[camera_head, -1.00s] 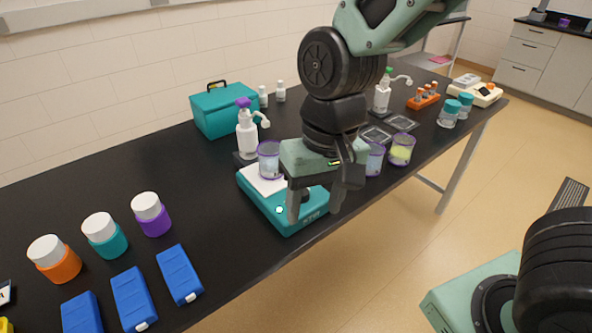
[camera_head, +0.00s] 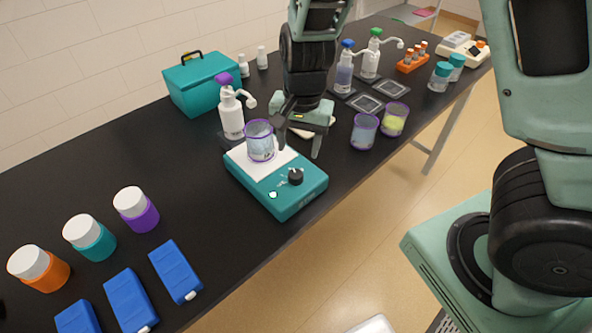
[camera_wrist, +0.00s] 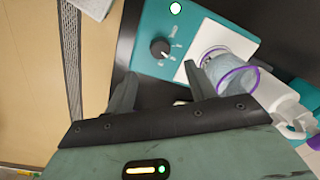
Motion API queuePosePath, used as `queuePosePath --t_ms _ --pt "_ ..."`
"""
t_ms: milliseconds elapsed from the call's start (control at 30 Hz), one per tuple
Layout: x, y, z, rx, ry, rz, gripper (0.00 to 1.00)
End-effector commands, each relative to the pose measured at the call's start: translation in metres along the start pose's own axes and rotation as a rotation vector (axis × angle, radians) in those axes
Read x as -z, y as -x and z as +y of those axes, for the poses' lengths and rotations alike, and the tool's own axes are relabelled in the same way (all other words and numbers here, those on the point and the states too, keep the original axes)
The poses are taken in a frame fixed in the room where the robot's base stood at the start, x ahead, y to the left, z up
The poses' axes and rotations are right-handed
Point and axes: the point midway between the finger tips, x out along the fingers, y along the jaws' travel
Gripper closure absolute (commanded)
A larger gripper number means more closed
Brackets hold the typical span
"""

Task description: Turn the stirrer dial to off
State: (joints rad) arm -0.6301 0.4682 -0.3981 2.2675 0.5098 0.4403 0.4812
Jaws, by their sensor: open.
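The stirrer (camera_head: 300,198) is a teal box with a white top plate, near the table's front edge. Its black round dial (camera_head: 295,176) stands on the teal part and also shows unobstructed in the wrist view (camera_wrist: 160,48). I cannot read its setting surely. A pale indicator light (camera_head: 272,195), green-rimmed in the wrist view (camera_wrist: 175,8), is beside it. A purple-rimmed beaker (camera_head: 260,143) stands on the plate. My gripper (camera_head: 298,148) is open and empty, beyond the dial and right of the beaker, apart from the dial. Its fingers show in the wrist view (camera_wrist: 160,82).
A white pump bottle (camera_head: 232,118) stands behind the beaker. Two purple-rimmed beakers (camera_head: 364,132) (camera_head: 393,120) stand right of my gripper. Lidded jars (camera_head: 90,238) and blue boxes (camera_head: 175,270) are at left.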

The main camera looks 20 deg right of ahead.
Motion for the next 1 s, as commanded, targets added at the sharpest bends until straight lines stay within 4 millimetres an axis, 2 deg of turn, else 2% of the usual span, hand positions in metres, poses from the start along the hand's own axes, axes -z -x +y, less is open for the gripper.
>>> queuePosePath --t_ms 33,200,400,600,867,933,1000 --pt "0.000 -0.013 0.002 -0.004 -0.004 -0.002 0.45" --pt "0.000 -0.048 0.001 -0.003 -0.002 -0.003 0.45" --pt "0.000 -0.076 0.001 -0.002 -0.001 -0.001 0.45" --pt "0.000 -0.087 0.000 0.000 0.000 0.000 0.45" --pt "0.000 -0.088 0.000 0.000 0.001 0.000 0.45" --pt "0.000 -0.088 0.000 0.001 0.001 0.000 0.59" --pt "0.000 -0.088 0.000 0.000 0.001 0.000 0.78"
